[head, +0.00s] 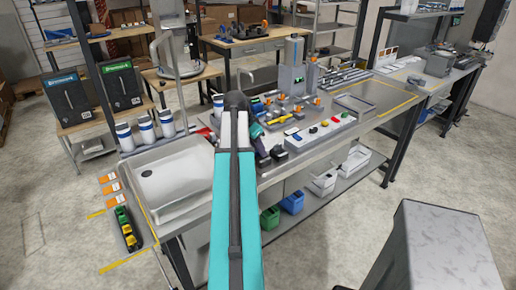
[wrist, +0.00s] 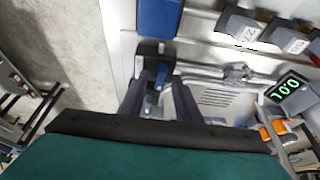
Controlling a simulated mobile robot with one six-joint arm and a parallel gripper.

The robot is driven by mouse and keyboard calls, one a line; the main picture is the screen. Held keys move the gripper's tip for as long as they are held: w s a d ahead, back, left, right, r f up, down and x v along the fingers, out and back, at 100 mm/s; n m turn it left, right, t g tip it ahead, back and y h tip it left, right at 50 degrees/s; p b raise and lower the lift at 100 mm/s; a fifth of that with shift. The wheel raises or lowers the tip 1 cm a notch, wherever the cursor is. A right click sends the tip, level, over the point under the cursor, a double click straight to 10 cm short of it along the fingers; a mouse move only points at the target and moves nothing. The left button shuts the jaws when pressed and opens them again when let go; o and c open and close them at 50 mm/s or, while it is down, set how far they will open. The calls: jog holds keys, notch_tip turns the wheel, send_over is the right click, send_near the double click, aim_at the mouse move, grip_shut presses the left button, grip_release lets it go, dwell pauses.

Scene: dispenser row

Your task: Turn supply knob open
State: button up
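In the wrist view, my gripper (wrist: 159,80) points toward the bench with its two dark fingers apart. A small blue piece (wrist: 162,76) on a dark mount shows between and just beyond the fingertips. It may be the supply knob, but no label can be read. Clear gaps show beside it, so the fingers do not look closed on it. In the head view, my teal arm reaches over the bench and hides most of my gripper and what lies in front of it.
A blue panel (wrist: 158,17) and a green digital display (wrist: 289,88) flank the spot, with orange knobs (wrist: 272,130) lower right. The bench has a white sink (head: 172,178) left of my arm and a button panel (head: 313,131) right of it. A grey block (head: 440,245) stands front right.

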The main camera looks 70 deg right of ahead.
jog(key=shift+c, duration=0.3)
grip_shut()
jog(key=shift+s+n, duration=0.1)
jog(key=shift+n, duration=0.4)
jog(key=shift+a+n+t+h, duration=0.1)
jog(key=shift+n+t+h, duration=0.3)
jog(key=shift+n, duration=0.5)
jog(key=n, duration=0.2)
jog(key=n+t, duration=0.1)
jog(key=shift+s+n+t, duration=0.2)
jog(key=shift+n+t, duration=0.1)
jog(key=shift+n, duration=0.1)
jog(key=n+t, duration=0.1)
jog(key=n, duration=0.2)
jog(key=n+t, duration=0.1)
jog(key=n, duration=0.1)
jog(key=shift+s+n+y, duration=0.15)
jog(key=shift+n+y, duration=0.15)
jog(key=shift+n, duration=0.1)
jog(key=n, duration=0.1)
jog(key=n+t+y, duration=0.1)
jog(key=n, duration=0.3)
jog(key=shift+s+d+t, duration=0.1)
jog(key=shift+d+t, duration=0.15)
jog(key=shift+t, duration=0.05)
jog(key=shift+n, duration=0.4)
